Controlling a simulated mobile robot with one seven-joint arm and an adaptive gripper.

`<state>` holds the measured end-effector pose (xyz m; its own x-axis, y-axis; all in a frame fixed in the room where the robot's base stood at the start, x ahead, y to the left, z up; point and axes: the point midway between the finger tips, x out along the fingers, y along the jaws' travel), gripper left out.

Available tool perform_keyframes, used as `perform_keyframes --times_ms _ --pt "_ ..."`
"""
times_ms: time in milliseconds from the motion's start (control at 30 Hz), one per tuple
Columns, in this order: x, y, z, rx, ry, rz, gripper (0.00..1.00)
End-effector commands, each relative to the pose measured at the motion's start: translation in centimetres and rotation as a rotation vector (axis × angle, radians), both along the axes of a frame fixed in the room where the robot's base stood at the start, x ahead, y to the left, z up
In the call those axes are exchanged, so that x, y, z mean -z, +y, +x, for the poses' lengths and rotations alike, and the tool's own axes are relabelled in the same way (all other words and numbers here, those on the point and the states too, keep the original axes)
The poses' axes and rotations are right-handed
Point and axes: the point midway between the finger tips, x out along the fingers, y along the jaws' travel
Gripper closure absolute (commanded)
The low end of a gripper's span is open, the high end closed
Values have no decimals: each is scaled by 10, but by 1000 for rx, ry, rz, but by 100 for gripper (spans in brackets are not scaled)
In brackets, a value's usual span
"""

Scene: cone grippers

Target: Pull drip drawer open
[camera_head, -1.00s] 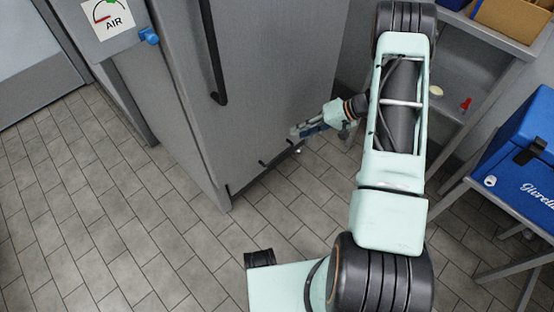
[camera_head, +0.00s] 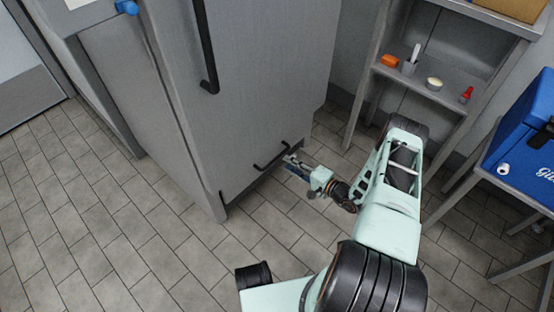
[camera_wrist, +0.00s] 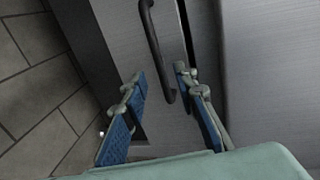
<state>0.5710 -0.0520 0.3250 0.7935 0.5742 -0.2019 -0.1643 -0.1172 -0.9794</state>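The drip drawer (camera_head: 243,182) is the low strip at the foot of the tall grey cabinet, with a black bar handle (camera_head: 268,160). In the wrist view its grey front (camera_wrist: 122,35) and curved black handle (camera_wrist: 155,45) show ahead of my gripper. My gripper (camera_head: 291,165) is low at the handle's right end. In the wrist view my gripper (camera_wrist: 160,78) is open, its blue-padded fingers on either side of the handle's near end, with visible space to each. Contact is not visible. A narrow dark gap runs beside the drawer front; whether the drawer is fully closed is unclear.
The cabinet's long black door handle (camera_head: 205,45) is above. A metal shelf unit (camera_head: 440,90) with small items stands at right, near my arm. A blue cooler box (camera_head: 520,135) sits on a stand at far right. Tiled floor (camera_head: 150,240) in front is clear.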

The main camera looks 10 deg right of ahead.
Motion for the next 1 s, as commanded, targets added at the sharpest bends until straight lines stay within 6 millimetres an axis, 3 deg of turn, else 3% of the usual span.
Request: perform_keyframes --times_ms 333,767,1000 --pt "14 34 47 -2 0 -2 73" --pt "14 41 57 -2 1 0 73" --pt "15 41 57 -2 1 0 97"
